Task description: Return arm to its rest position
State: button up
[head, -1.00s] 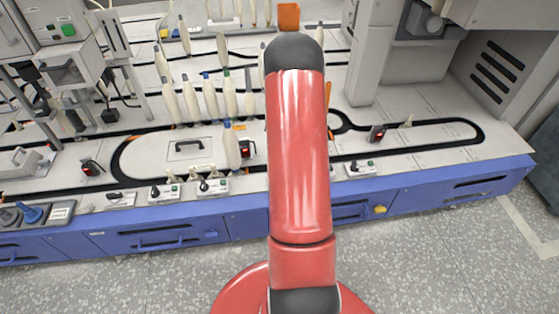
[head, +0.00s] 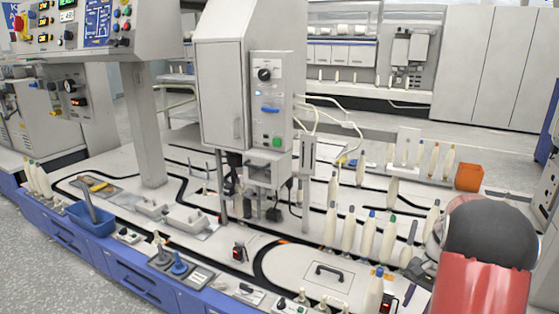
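My arm stands at the lower right of the head view, with its red link and black rounded joint in front of the tray machine. A grey and dark part of my arm shows just left of the black joint, among the bobbins. It may be my wrist or gripper, but the fingers are hidden or too small to make out. I cannot tell whether the gripper is open or shut, or whether it holds anything.
Several cream bobbins (head: 348,232) with coloured tips stand on the machine's deck (head: 215,262) close to my arm. A grey cabinet column (head: 222,85) rises mid-deck. An orange bin (head: 469,177) stands behind my arm. A blue bin (head: 90,219) sits at the left.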

jog(key=s+a+r+n+t+h, duration=0.1)
jog(key=s+a+r+n+t, duration=0.15)
jog(key=a+r, duration=0.45)
jog(key=s+a+r+n+t+h, duration=0.1)
jog(key=s+a+r+n, duration=0.2)
jog(key=a+r, duration=0.45)
jog(key=s+a+r+n+t, duration=0.2)
jog(key=s+a+n+t, duration=0.1)
jog(key=s+a, duration=0.6)
jog(key=s+n, duration=0.1)
jog(key=s, duration=0.2)
jog(key=shift+s+a+r+n+h, duration=0.3)
jog(key=shift+s+r+n, duration=0.05)
jog(key=shift+r, duration=0.05)
jog(key=shift+t, duration=0.25)
